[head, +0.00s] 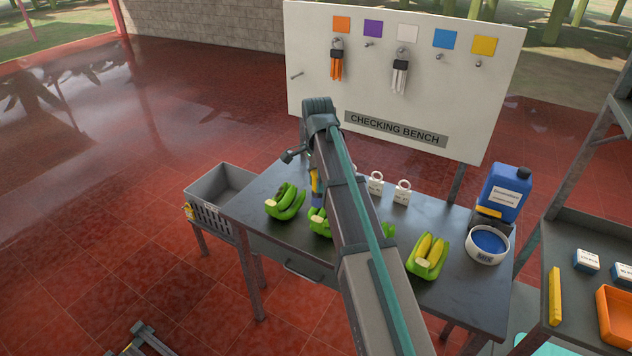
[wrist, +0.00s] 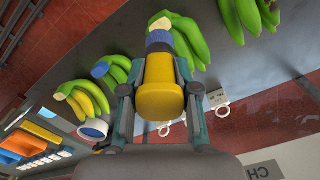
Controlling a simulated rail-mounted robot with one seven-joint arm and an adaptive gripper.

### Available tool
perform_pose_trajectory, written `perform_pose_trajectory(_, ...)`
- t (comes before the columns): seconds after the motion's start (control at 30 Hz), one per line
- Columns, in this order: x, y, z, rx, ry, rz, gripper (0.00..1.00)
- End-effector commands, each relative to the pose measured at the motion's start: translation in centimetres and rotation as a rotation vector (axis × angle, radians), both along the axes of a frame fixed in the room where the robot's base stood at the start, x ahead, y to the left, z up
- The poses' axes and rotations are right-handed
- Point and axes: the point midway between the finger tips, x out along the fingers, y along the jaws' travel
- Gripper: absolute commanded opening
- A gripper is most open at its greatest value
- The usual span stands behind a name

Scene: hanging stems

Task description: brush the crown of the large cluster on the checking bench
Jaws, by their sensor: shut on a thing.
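My gripper (wrist: 158,88) is shut on a brush with a yellow handle (wrist: 160,98) and a blue end (wrist: 158,42). In the head view the handle (head: 316,183) shows beside my arm, which hides most of the gripper. The blue end points at the pale crown (wrist: 165,16) of a big green banana cluster (wrist: 190,42), overlapping it in the wrist view; I cannot tell whether they touch. That cluster (head: 319,224) is partly hidden by my arm in the head view. It lies on the checking bench (head: 256,208).
Other clusters lie left (head: 287,203) and right (head: 389,230), with a yellow-green one (head: 428,257) farther right. A white tub (head: 487,245), blue jug (head: 505,193) and white tags (head: 402,192) stand on the bench. A grey crate (head: 222,188) is left; a signboard (head: 400,70) rises behind.

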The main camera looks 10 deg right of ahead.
Motion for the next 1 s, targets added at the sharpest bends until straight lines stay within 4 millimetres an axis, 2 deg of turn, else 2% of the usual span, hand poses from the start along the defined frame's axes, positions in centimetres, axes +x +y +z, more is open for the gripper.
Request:
perform_pose_trajectory(0.6,0.0,0.0,-4.8,0.000,0.000,0.004,0.00)
perform_pose_trajectory(1.0,0.0,0.0,-5.4,0.000,0.000,0.004,0.00)
